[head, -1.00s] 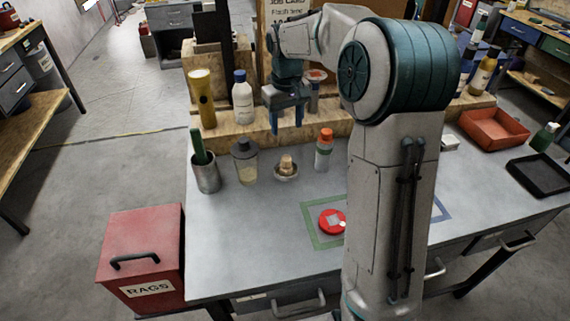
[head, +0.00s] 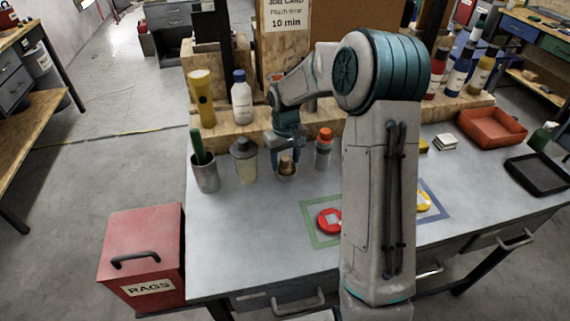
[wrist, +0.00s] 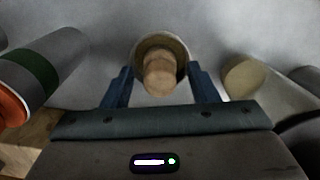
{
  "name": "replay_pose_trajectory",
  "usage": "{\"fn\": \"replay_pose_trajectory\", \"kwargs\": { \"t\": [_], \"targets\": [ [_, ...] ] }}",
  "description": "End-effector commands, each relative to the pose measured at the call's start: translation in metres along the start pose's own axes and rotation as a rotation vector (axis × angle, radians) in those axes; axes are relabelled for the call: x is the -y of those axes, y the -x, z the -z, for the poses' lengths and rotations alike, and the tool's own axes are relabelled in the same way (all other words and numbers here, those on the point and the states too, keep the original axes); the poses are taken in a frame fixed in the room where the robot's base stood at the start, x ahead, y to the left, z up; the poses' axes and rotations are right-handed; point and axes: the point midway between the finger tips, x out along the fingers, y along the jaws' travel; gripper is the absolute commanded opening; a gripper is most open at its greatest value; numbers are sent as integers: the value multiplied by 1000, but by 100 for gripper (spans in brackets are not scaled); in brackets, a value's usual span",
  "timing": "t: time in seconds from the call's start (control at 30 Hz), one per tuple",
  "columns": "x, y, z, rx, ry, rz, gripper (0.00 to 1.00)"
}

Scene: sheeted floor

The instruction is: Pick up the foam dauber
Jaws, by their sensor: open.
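The foam dauber (head: 286,164) is a small tan, rounded piece standing in a small pale cup (head: 287,173) on the grey bench. In the wrist view the dauber (wrist: 158,74) rises from the round cup (wrist: 178,46), between and slightly beyond my fingers. My gripper (head: 286,160) is open, pointing down around the dauber's top. In the wrist view the blue fingers of my gripper (wrist: 160,84) stand apart on either side, with gaps to the dauber. Part of the dauber is hidden by the fingers in the head view.
An orange-capped bottle (head: 324,149) stands close right of the cup. A grey-lidded shaker (head: 245,160) stands close left, beside a metal cup (head: 205,173) holding a green stick. A wooden ledge with bottles rises behind. The front bench is clear around the red disc (head: 329,221).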

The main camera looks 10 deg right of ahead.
Motion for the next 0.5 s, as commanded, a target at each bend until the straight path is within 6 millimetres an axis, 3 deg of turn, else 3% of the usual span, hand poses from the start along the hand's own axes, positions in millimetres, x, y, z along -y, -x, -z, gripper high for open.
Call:
{"fn": "replay_pose_trajectory", "kwargs": {
  "t": [0.3,0.5],
  "targets": [
    [0,-8,0,0,0,-1,54],
    [0,-8,0,0,0,0,5]
  ]
}}
